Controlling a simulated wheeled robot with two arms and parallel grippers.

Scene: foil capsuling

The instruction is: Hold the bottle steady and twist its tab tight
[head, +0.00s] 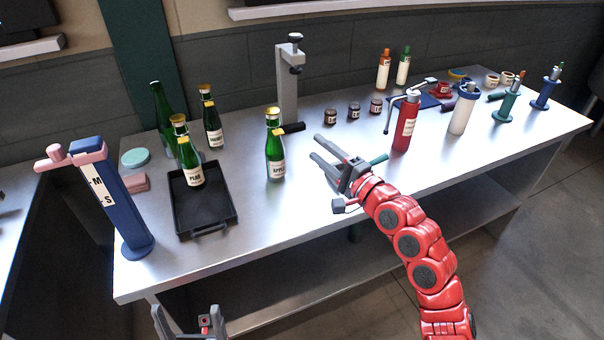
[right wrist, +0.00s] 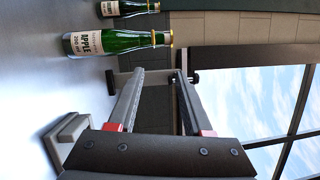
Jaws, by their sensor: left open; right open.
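A green bottle labelled APPLE (head: 276,165) with a gold top stands upright on the steel table. It also shows sideways in the right wrist view (right wrist: 120,42). A bottle labelled PEAR (head: 190,172) stands in a black tray (head: 207,218) to its left. Another gold-topped bottle (head: 212,130) and a plain green bottle (head: 162,108) stand behind. My left gripper (head: 187,314) is open at the bottom edge, below the table front.
A grey stand (head: 287,90) with a black handle rises behind the APPLE bottle. Small dark jars (head: 354,111) and a red dispenser (head: 405,125) stand to the right. A blue post (head: 117,205) stands at the left end. The table front between tray and right gripper is clear.

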